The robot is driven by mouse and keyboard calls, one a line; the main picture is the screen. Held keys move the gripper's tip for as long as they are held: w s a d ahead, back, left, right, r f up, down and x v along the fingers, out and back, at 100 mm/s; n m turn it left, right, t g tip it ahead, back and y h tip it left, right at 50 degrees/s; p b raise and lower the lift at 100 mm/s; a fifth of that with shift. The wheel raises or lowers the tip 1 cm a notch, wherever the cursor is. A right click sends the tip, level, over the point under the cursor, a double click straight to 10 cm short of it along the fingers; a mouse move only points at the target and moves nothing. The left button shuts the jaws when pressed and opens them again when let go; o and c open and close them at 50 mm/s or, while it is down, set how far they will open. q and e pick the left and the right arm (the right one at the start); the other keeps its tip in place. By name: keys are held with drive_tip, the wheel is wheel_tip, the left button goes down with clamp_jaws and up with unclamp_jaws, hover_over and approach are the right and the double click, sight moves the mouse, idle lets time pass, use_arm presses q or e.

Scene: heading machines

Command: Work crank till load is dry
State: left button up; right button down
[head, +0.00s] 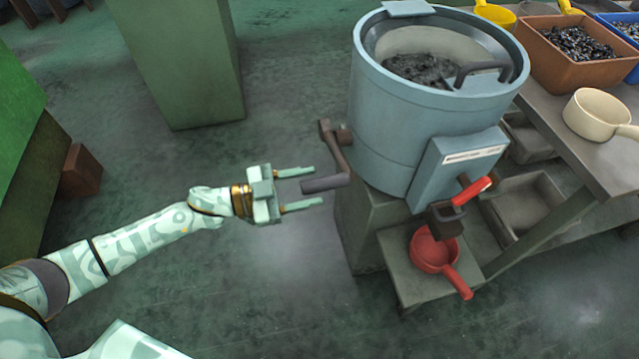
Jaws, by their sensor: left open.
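A blue-grey drum machine (385,125) stands on a pedestal in the head view, open at the top. A dark load (420,68) of small pieces lies inside it; whether it is wet I cannot tell. A brown crank (336,150) sticks out of the drum's left side, with its dark grip (325,184) pointing left. My left gripper (318,187) is open, its two fingers pointing right. The grip's end lies between or just beyond the fingertips in the picture; contact does not show. My right gripper is not in view.
A red-handled spout (471,191) sits at the drum's front above a red pan (433,252) on a low stand. A bench (560,125) at right holds a cream scoop (598,114) and an orange bin (570,55) of dark pieces. Floor around my left arm is clear.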

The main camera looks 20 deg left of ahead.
use_arm(q)
drive_tip(key=shift+x, duration=1.1)
drive_tip(key=shift+w+d, duration=0.25)
drive_tip(key=shift+d, duration=0.05)
